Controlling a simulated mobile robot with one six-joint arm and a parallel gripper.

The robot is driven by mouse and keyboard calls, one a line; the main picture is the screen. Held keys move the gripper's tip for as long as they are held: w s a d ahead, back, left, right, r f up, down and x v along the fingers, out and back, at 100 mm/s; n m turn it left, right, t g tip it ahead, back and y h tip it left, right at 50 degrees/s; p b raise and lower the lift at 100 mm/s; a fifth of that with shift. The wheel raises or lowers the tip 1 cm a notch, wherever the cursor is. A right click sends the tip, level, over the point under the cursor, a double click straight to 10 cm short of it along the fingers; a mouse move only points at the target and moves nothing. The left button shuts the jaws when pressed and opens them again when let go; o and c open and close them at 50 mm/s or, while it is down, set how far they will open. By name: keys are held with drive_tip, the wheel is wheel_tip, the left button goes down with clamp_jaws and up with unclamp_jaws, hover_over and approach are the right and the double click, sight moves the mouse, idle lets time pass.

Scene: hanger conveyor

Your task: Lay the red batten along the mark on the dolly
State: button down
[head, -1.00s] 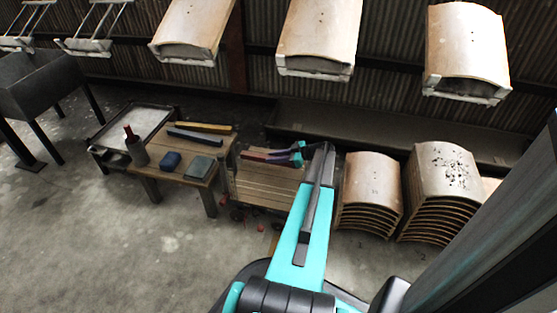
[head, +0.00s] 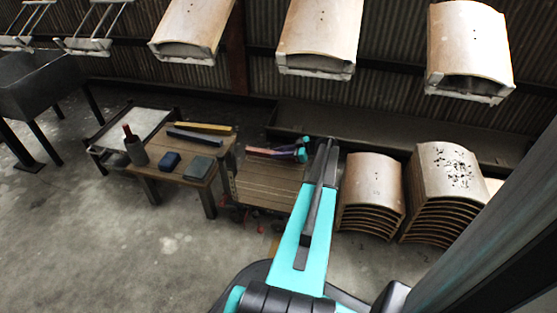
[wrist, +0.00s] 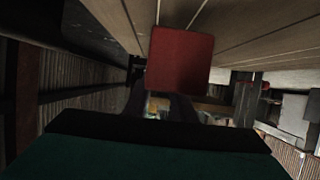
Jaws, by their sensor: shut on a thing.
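The red batten (head: 264,152) shows in the head view at the far side of the dolly (head: 268,196), lying roughly left to right. My gripper (head: 292,154) is shut on it near its right part; the fingers are small and dark there. In the wrist view the red end of the batten (wrist: 180,60) faces the camera, just beyond the gripper fingers (wrist: 165,105). The dolly's planks (wrist: 240,28) fill the top of that view. I cannot tell whether the batten touches the planks. I cannot clearly make out the mark.
A wooden table (head: 208,184) left of the dolly holds a bottle (head: 134,148), a yellow bar (head: 204,128), a dark bar (head: 194,136) and two small blocks. Stacked curved panels (head: 374,185) stand close on the right. Panels hang overhead. Floor at front left is clear.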

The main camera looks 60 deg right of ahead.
drive_tip(key=shift+f+b, duration=0.6)
drive_tip(key=shift+f, duration=0.95)
drive_tip(key=shift+f, duration=0.15)
drive_tip(key=c, duration=1.5)
unclamp_jaws()
drive_tip(key=shift+a, duration=0.1)
drive_tip(key=shift+s+r, duration=0.15)
drive_tip(key=shift+r, duration=0.15)
drive_tip(key=shift+p+v, duration=1.6)
drive_tip(key=shift+v, duration=1.95)
